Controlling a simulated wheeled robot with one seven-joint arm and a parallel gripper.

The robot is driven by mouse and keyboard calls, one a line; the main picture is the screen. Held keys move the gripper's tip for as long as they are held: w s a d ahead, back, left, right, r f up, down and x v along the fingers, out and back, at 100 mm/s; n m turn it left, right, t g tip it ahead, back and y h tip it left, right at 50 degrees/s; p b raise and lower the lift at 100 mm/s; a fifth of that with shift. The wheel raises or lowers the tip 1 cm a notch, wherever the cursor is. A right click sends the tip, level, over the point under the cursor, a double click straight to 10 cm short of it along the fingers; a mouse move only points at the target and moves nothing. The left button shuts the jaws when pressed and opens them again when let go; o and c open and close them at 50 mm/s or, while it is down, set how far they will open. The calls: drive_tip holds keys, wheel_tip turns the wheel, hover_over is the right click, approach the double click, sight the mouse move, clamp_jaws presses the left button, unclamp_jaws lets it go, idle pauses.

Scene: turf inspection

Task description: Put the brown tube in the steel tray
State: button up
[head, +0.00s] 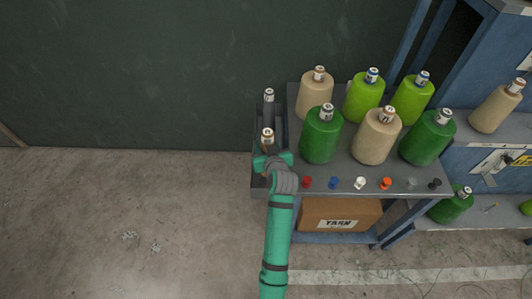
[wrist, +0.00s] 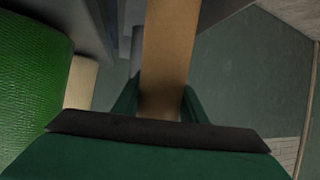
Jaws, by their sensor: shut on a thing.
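The brown tube (wrist: 170,50) stands between my gripper's fingers in the wrist view and runs up out of the picture. In the head view its pale, labelled top (head: 267,134) shows just above my gripper (head: 270,160), at the left end of the table. My gripper is shut on the tube; it also shows in the wrist view (wrist: 160,104). Behind it stands a dark grey tube (head: 269,100) with a labelled top. The steel tray is not clearly made out; my gripper and arm cover part of the table's left end. I cannot tell whether the tube's lower end touches anything.
Several green and beige yarn cones (head: 321,135) crowd the grey table (head: 340,182) right of my gripper. Small coloured pieces, such as a red one (head: 307,182), line its front edge. A cardboard box (head: 340,213) sits below. Floor at left is clear.

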drive_tip(key=shift+f, duration=2.6)
drive_tip(key=o, duration=1)
